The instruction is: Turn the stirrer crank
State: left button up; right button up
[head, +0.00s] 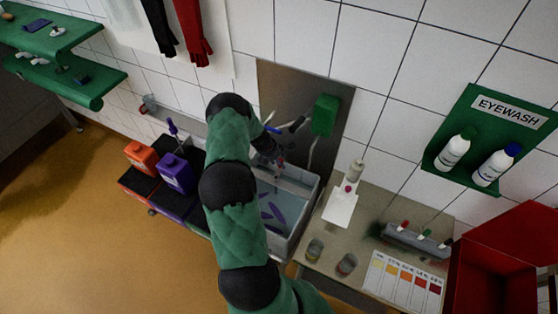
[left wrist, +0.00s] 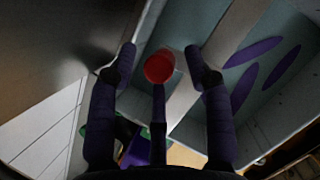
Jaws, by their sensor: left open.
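In the left wrist view a round red knob (left wrist: 159,66), apparently the crank's handle, shows between my left fingers. My left gripper (left wrist: 160,57) is open, with one dark purple finger on each side of the knob and a gap on both sides. A dark upright bar stands below the knob; I cannot tell what it belongs to. In the head view my left gripper (head: 277,143) is over the back of the grey vat (head: 299,221), partly hidden by my green arm. Purple paddles (head: 278,213) lie inside the vat. The rest of the crank is hidden. My right gripper is not in view.
A green box (head: 324,115) is on the metal wall panel behind the vat. A side table with a white board (head: 341,208), jars (head: 346,264) and a colour chart (head: 403,283) stands right. Orange (head: 141,157) and purple (head: 177,174) containers stand left. Floor at left is clear.

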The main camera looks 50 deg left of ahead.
pick_arm(q)
jog(key=shift+w+f, duration=0.15)
jog(key=shift+f, duration=0.25)
grip_shut()
jog(key=shift+w+d, duration=0.1)
jog(key=m+b, duration=0.1)
jog(key=d+m+h+b, duration=0.1)
jog(key=m, duration=0.1)
jog(key=shift+w+f, duration=0.15)
jog(key=shift+w, duration=0.15)
jog(key=shift+d+m+g+h+b, duration=0.5)
jog(key=shift+d+m+b, duration=0.4)
jog(key=shift+m, duration=0.7)
jog(key=shift+d+m+g+h+b, duration=0.6)
jog(key=shift+m+b, duration=0.5)
jog(key=shift+m, duration=0.5)
jog(key=shift+d+m+g+h+b, duration=0.35)
jog(key=shift+d+m+b, duration=0.55)
jog(key=shift+m, duration=0.7)
